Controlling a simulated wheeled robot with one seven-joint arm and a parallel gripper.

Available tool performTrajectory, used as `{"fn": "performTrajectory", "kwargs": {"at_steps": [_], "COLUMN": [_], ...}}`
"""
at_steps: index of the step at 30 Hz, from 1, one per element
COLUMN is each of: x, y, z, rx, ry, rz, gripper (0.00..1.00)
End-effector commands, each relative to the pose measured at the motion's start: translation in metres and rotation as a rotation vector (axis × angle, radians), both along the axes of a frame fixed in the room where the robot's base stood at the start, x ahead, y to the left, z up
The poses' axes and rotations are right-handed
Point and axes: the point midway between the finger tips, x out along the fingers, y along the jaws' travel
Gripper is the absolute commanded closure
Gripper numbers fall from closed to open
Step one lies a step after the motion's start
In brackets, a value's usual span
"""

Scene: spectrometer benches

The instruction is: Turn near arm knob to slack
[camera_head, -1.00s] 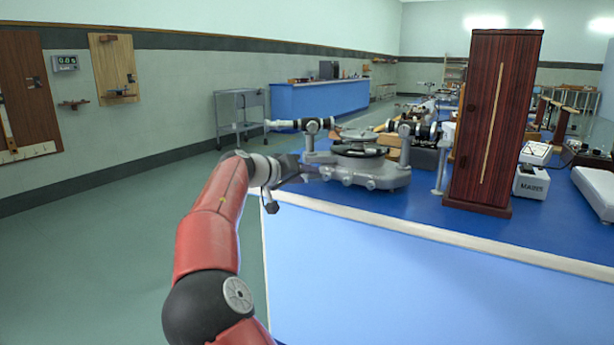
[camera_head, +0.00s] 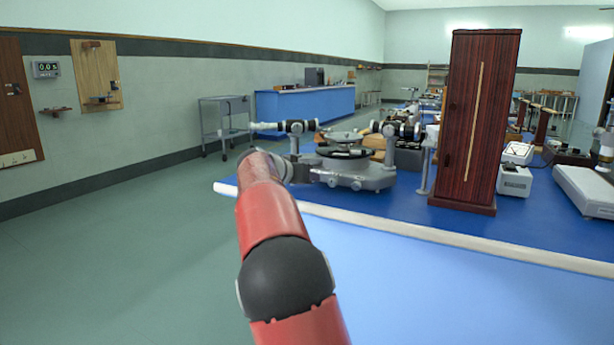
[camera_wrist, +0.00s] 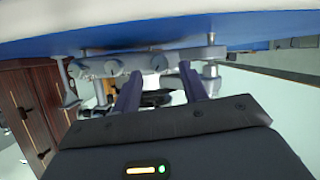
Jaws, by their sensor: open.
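The spectrometer (camera_head: 360,175) stands on the near left part of the blue bench, with a grey base, a round table and black-and-silver tubes. In the wrist view the picture is inverted, and the spectrometer's grey base (camera_wrist: 145,62) shows with small round knobs along its side. I cannot tell which knob is the near arm knob. My gripper (camera_wrist: 160,88) is open, its two dark fingers apart and pointing at the base, with nothing clearly held between them. Whether a finger touches the base is unclear. In the head view my red arm hides the gripper.
A tall dark wooden cabinet (camera_head: 478,120) stands on the bench (camera_head: 400,228) right of the spectrometer; it also shows in the wrist view (camera_wrist: 28,110). White instruments (camera_head: 514,180) lie farther right. A trolley (camera_head: 224,125) is by the wall. The green floor at left is clear.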

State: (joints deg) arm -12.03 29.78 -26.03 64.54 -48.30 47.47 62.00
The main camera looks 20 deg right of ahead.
Motion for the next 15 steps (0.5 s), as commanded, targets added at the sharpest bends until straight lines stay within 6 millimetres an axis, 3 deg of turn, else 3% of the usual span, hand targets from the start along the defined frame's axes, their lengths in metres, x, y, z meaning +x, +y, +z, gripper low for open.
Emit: {"fn": "performTrajectory", "kwargs": {"at_steps": [6, 14, 15], "x": [0.0099, 0.0108, 0.0108], "y": [-0.0138, -0.0147, -0.0147], "z": [-0.0066, -0.008, -0.008], "rx": [0.0, 0.0, 0.0], "ry": [0.0, 0.0, 0.001], "rz": [0.001, 0.001, 0.001], "gripper": [0.57, 0.57, 0.61]}}
